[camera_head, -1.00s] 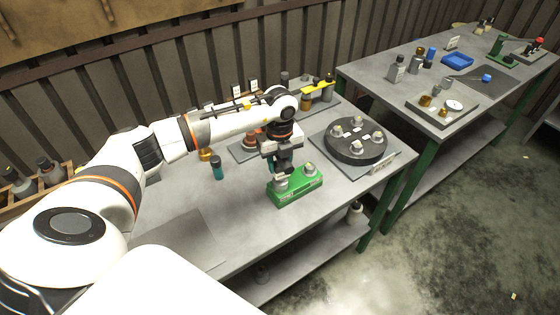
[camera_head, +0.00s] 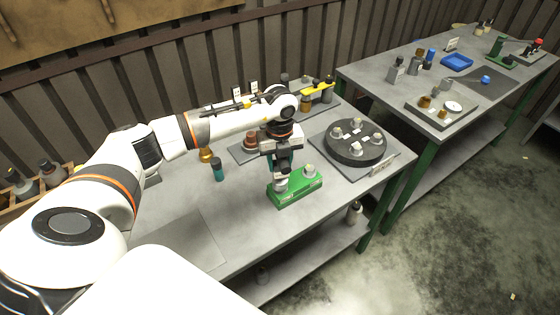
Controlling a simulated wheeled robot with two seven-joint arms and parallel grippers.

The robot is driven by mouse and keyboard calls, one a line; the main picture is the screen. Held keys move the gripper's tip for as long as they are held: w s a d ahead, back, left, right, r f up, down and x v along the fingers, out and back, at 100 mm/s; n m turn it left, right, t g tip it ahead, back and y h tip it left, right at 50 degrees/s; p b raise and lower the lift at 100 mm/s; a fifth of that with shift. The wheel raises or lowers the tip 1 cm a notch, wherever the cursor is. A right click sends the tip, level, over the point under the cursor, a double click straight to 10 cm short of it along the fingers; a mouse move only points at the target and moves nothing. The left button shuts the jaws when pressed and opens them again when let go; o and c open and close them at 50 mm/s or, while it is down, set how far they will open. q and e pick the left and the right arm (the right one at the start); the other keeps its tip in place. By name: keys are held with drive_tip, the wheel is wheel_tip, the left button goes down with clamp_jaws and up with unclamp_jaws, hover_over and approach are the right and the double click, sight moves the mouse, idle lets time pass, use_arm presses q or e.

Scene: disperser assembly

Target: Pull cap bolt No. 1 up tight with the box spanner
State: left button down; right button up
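A green block (camera_head: 297,193) stands near the front edge of the near table, with a silver bolt-like piece (camera_head: 310,170) on its right end. My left gripper (camera_head: 281,174) points down over its left end, close to a grey piece (camera_head: 280,186) there. Whether the fingers are shut on anything is too small to tell. A round black disc (camera_head: 345,153) carries several silver bolts with small white tags, too small to read, so I cannot tell which is No. 1. I cannot clearly pick out the box spanner. My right gripper is not in view.
A teal and black cylinder (camera_head: 218,170) and a brass piece (camera_head: 206,154) stand left of the gripper. Behind it are a yellow tool (camera_head: 318,84) and small parts. A second table (camera_head: 400,90) stands at the right. The near table's left front is clear.

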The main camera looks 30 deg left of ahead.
use_arm(q)
drive_tip(key=shift+r+p, duration=1.2)
drive_tip(key=shift+r, duration=0.9)
